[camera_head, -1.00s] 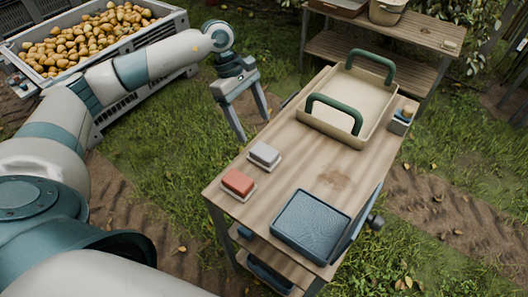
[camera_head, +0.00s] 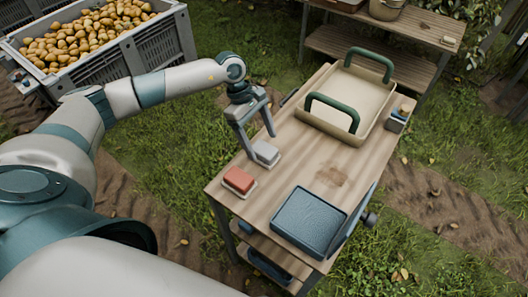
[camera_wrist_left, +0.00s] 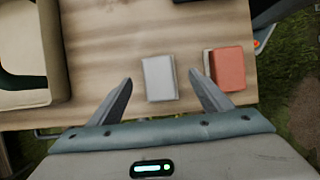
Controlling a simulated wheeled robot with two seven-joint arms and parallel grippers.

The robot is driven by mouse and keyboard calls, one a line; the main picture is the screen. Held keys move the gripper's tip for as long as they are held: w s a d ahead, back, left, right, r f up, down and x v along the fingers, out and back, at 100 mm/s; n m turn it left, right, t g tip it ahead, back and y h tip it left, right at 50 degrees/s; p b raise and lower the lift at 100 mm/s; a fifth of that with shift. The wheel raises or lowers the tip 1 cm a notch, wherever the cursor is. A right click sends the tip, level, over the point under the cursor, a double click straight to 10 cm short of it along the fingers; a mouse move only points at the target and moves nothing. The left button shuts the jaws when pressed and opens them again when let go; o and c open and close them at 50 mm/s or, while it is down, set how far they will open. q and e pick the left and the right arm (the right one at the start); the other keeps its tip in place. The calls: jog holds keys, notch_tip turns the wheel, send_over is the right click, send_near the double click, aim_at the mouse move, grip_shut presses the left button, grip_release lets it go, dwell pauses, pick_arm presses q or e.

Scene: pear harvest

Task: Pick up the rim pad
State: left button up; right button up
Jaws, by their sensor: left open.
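Two small block-shaped pads lie on the wooden cart top near its left edge: a grey pad (camera_head: 265,152) and a red pad (camera_head: 238,180), each on a thin pale base. Which one is called the rim pad cannot be told from their look. My left gripper (camera_head: 262,147) is open and points down over the grey pad. In the left wrist view, the grey pad (camera_wrist_left: 159,78) lies between the two open fingers (camera_wrist_left: 161,77), with the red pad (camera_wrist_left: 229,69) just right of the right finger. Contact cannot be judged. My right gripper is not in view.
A cream tray (camera_head: 312,118) with green handles stands at the cart's far end. A small holder (camera_head: 397,122) sits beside it. A blue textured square pad or tray (camera_head: 308,222) lies at the near end. A grey crate of pears (camera_head: 150,48) stands at the upper left.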

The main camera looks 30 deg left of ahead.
aim_at(263, 148)
pick_arm(q)
jog(key=shift+d+f+p, duration=0.15)
jog(key=shift+f+p, duration=0.5)
jog(key=shift+p, duration=0.05)
jog(key=shift+p+x, duration=0.65)
jog(key=shift+x, duration=0.3)
jog(key=shift+w+f, duration=0.1)
jog(key=shift+f, duration=0.65)
jog(key=c, duration=1.2)
